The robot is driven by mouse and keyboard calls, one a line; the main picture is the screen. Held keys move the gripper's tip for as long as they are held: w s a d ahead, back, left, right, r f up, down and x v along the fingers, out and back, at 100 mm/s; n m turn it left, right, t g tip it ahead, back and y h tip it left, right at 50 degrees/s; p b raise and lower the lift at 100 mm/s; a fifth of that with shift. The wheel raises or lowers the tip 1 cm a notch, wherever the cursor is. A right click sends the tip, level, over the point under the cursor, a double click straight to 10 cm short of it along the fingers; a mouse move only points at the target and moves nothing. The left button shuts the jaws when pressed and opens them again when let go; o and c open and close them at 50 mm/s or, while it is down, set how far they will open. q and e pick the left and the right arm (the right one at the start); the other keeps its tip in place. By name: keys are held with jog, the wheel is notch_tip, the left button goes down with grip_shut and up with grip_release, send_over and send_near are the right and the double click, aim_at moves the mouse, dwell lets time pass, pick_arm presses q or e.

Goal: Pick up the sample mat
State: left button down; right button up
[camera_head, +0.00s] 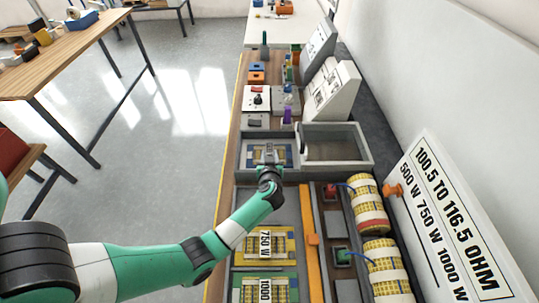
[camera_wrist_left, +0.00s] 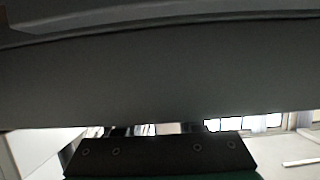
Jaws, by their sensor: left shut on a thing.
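My left gripper (camera_head: 269,152) reaches from the left over a grey-framed bay on the bench and is shut on a sample mat (camera_head: 284,156). This mat is small, with a yellow and blue pattern, and the gripper hides its middle. I cannot tell whether it is lifted clear of the bay. In the left wrist view a dark grey surface fills most of the picture, and the fingertips cannot be made out. Nearer on the bench lie a yellow mat marked 750 W (camera_head: 265,245) and a green-edged mat marked 1000 (camera_head: 265,289). My right gripper is not in view.
An open grey tray (camera_head: 368,158) stands right of the bay. An orange bar (camera_head: 312,240) runs along the bench, with wound yellow rolls (camera_head: 368,204) beyond it. A resistance sign (camera_head: 450,215) leans at the right. Control boxes (camera_head: 257,98) stand behind the bay.

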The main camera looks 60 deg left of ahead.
aim_at(269, 147)
pick_arm(q)
jog(key=shift+r+p, duration=0.4)
jog(key=shift+r, duration=0.1)
jog(key=r+p, duration=0.2)
jog(key=r, duration=0.1)
jog(key=r+p, duration=0.1)
jog(key=p, duration=0.1)
jog(key=shift+s+d+r, duration=0.2)
jog(key=shift+s+d, duration=0.1)
jog(key=shift+d, duration=0.05)
jog(key=s+d+r+p, duration=0.7)
jog(key=s+d, duration=0.2)
jog(key=shift+s+r, duration=0.3)
jog(key=shift+r, duration=0.05)
